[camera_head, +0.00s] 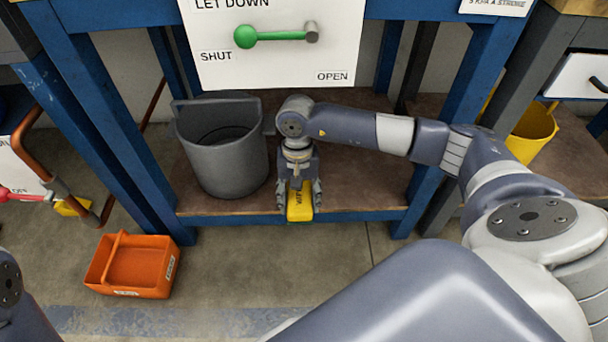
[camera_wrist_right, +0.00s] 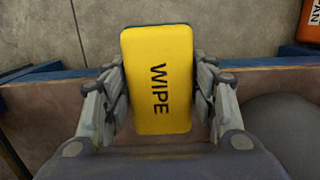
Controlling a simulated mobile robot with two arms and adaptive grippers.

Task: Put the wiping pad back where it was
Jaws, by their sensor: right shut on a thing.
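The wiping pad (camera_head: 300,203) is a yellow block with dark lettering, held at the front edge of the brown lower shelf (camera_head: 360,190). In the right wrist view the pad (camera_wrist_right: 158,80) reads "WIPE" and lies between both fingers. My right gripper (camera_head: 299,198) points down and is shut on the pad. The pad overlaps the blue front rail of the shelf; I cannot tell whether it touches the shelf. My left gripper is not in view; only a bit of my left arm shows at the lower left.
A grey bucket (camera_head: 222,150) stands on the shelf just left of my right gripper. An orange tray (camera_head: 140,268) is on the floor at left. A white panel with a green lever (camera_head: 270,37) hangs above. The shelf right of the gripper is bare. A yellow bucket (camera_head: 533,132) is at right.

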